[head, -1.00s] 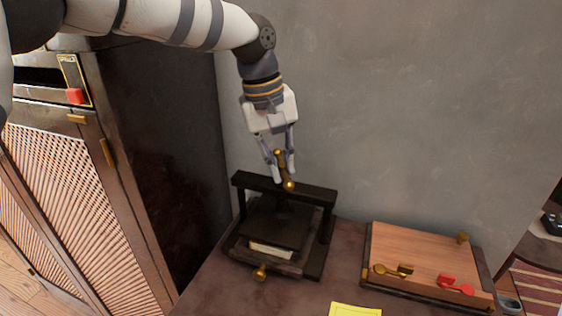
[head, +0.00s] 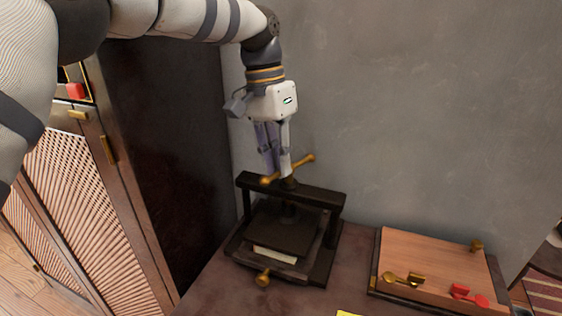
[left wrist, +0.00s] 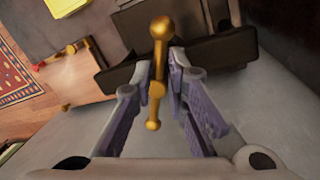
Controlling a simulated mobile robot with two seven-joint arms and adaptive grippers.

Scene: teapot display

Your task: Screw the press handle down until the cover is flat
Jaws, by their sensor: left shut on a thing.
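The black press (head: 330,220) stands on the dark table against the wall. Its brass press handle (head: 308,159) is a bar with round knobs, lying across the top of the screw just above the crossbar. My left gripper (head: 280,174) points down and is shut on the middle of the handle. In the left wrist view the handle (left wrist: 160,52) runs between the two fingers. The dark cover (head: 285,230) lies under the crossbar, with a pale block (head: 274,256) showing below its front edge. I cannot tell whether the cover is flat. My right gripper is not in view.
A wooden board (head: 430,260) with a brass key-like piece (head: 402,279) and a red one (head: 468,295) lies right of the press. A brass knob (head: 263,278) sticks out at the press front. A dark cabinet (head: 165,150) stands close on the left.

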